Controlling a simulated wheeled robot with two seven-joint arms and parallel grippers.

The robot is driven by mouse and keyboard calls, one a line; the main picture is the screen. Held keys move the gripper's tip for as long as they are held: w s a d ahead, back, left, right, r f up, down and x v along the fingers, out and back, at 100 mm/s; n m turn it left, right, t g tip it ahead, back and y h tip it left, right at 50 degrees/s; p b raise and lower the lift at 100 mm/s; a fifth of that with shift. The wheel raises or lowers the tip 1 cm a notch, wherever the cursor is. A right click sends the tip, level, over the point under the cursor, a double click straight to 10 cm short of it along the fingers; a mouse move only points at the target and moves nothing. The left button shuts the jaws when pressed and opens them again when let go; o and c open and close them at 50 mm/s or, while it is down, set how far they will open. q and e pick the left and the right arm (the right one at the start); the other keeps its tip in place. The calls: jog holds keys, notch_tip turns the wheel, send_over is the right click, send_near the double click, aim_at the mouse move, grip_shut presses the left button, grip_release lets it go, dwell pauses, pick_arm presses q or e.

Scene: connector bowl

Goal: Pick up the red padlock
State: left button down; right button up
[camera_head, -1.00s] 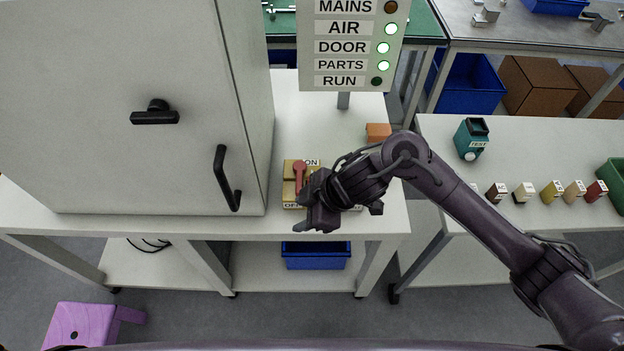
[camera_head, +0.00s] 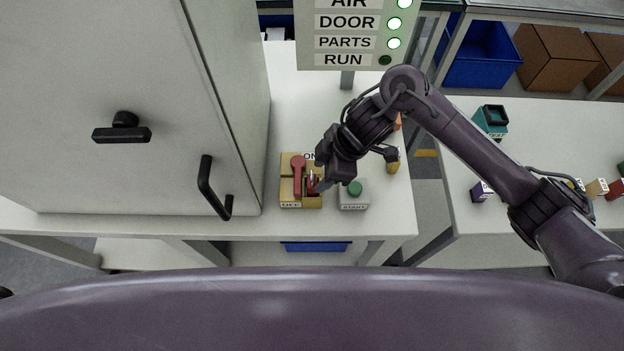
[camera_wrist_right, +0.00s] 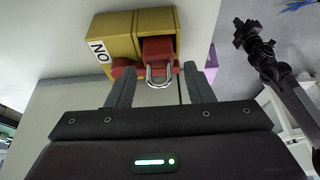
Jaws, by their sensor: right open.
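The red padlock (camera_wrist_right: 159,50) has a silver shackle (camera_wrist_right: 159,76) and sits at the yellow switch box; it shows small in the head view (camera_head: 313,183). The box (camera_head: 287,190) has a red lever (camera_head: 298,176) and ON and OFF labels. My right gripper (camera_head: 326,178) is at the right side of the box, close to the padlock. In the wrist view its two fingers (camera_wrist_right: 158,76) are apart, with the shackle showing between their tips. The fingers partly hide the box in the head view. I see no grip on the padlock. My left gripper is not in the head view.
A grey START box with a green button (camera_head: 355,188) stands just right of the switch box. The white cabinet (camera_head: 90,60) with black handles is close on the left. The bench front edge is near. A side table (camera_head: 550,135) stands at the right.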

jog(key=shift+s+a+f, duration=0.1)
jog(key=shift+a+f, duration=0.2)
jog(key=shift+f, duration=0.2)
jog(key=x, duration=0.4)
jog(key=shift+w+p, duration=0.25)
jog(key=shift+p, duration=0.1)
jog(key=c, duration=0.8)
